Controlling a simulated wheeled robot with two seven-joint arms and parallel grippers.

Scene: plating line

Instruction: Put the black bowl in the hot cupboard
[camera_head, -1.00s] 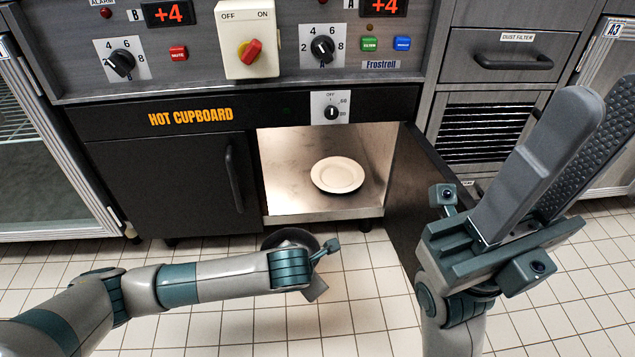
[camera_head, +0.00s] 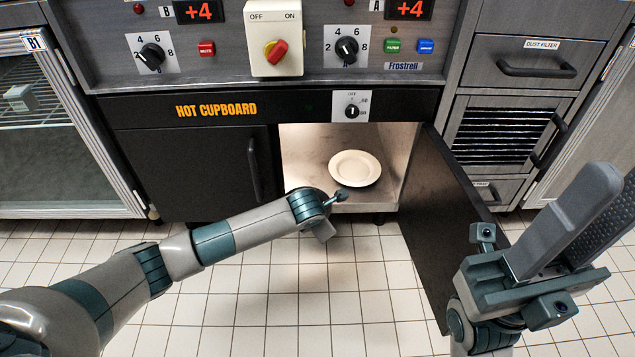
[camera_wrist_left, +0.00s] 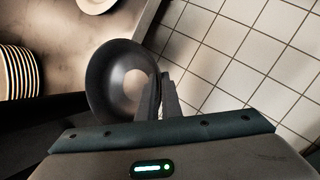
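The black bowl (camera_wrist_left: 121,78) shows in the left wrist view, with its rim at my left gripper's fingers (camera_wrist_left: 160,92). The two fingers are closed together on the bowl's right side wall. In the head view the bowl is hidden behind my left wrist, which is in front of the opening. The hot cupboard (camera_head: 190,170) has its right-hand door (camera_head: 447,215) swung open and its left side shut. A white plate (camera_head: 355,168) lies on the cupboard floor. My right gripper (camera_head: 605,195) points upward at the right, fingers apart and empty.
In the left wrist view a stack of several plates (camera_wrist_left: 20,72) stands inside at the left, and part of the white plate shows at the top. The open door stands between the opening and my right arm. Cupboard floor around the plate is clear.

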